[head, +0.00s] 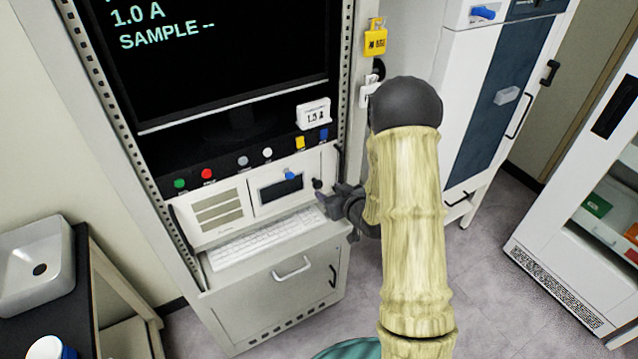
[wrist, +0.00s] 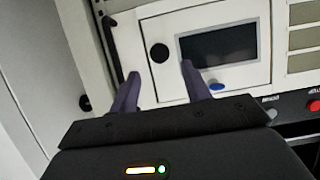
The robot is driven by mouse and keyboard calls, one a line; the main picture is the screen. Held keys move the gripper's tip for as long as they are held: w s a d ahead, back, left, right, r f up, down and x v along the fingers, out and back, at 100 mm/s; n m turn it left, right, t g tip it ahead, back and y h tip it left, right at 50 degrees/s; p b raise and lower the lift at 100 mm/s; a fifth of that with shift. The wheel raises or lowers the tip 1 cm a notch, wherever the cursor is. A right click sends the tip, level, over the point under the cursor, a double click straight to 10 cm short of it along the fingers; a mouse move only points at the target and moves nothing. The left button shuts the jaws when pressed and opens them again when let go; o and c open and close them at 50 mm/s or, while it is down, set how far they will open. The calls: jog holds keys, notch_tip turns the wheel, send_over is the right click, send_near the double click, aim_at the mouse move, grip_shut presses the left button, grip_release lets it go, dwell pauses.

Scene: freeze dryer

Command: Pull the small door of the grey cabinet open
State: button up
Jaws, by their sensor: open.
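The grey cabinet (head: 262,290) stands left of centre in the head view. Its small white door (head: 264,209) has a dark window and looks shut. The door (wrist: 168,83) fills the upper middle of the wrist view. A round black knob (wrist: 159,53) sits on it beside the window (wrist: 220,45); the knob (head: 317,184) also shows in the head view. My gripper (head: 324,199) is at the right side of the door. In the wrist view my gripper (wrist: 158,72) is open, with the knob just beyond the gap between the fingertips. No contact is visible.
A blue knob (head: 290,176) sits by the window. A keyboard (head: 262,238) lies on a ledge below the door. A yellow padlock (head: 375,40) hangs on the cabinet's right side. A white freezer-like unit (head: 462,80) stands to the right, with free floor between.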

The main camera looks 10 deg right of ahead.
aim_at(319, 185)
jog(key=p+x, duration=0.1)
jog(key=x, duration=0.6)
grip_shut()
